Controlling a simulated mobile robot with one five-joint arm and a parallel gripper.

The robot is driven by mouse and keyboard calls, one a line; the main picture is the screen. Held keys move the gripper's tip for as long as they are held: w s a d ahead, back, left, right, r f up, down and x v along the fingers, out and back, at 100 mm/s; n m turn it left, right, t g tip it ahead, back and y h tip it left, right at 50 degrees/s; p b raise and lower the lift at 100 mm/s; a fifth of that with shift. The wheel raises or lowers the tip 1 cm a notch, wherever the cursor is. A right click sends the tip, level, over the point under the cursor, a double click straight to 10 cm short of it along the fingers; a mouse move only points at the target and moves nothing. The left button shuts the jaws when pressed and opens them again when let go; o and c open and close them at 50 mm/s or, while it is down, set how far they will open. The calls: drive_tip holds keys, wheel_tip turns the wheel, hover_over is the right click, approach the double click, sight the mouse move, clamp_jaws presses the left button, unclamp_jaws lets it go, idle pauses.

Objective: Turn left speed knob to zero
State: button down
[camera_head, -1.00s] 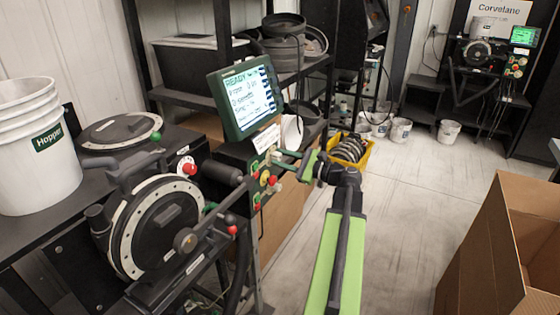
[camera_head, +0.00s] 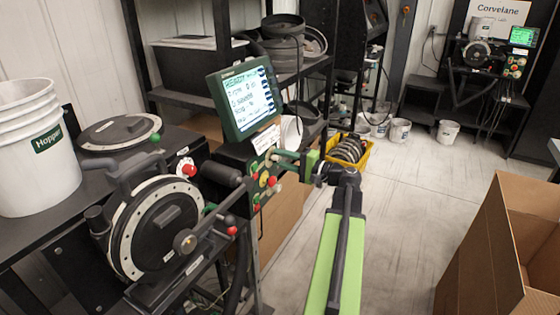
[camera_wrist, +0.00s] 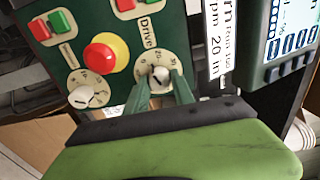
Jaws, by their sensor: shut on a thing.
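A green control panel (camera_head: 236,155) stands below the screen. My gripper (camera_head: 275,155) reaches it from the right. In the wrist view the two green fingers of my gripper (camera_wrist: 168,90) are shut on a pale knob (camera_wrist: 159,76) with a numbered dial beside the word "Drive". I cannot read which knob is labelled left speed. The held knob's pointer is partly hidden by the fingers.
A red button on yellow (camera_wrist: 105,55) sits between the knobs, with red and green push buttons nearby. The screen (camera_head: 245,97) is above the panel. The seed meter (camera_head: 158,225) with its crank is at left. An open carton (camera_head: 480,245) stands at right.

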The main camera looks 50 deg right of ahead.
drive_tip(key=shift+a+f+n, duration=0.1)
drive_tip(key=shift+a+n, duration=0.05)
drive_tip(key=shift+n, duration=0.95)
drive_tip(key=c, duration=1.1)
unclamp_jaws()
drive_tip(key=v, duration=1.7)
drive_tip(key=shift+s, duration=0.25)
drive_tip(key=shift+s, duration=0.1)
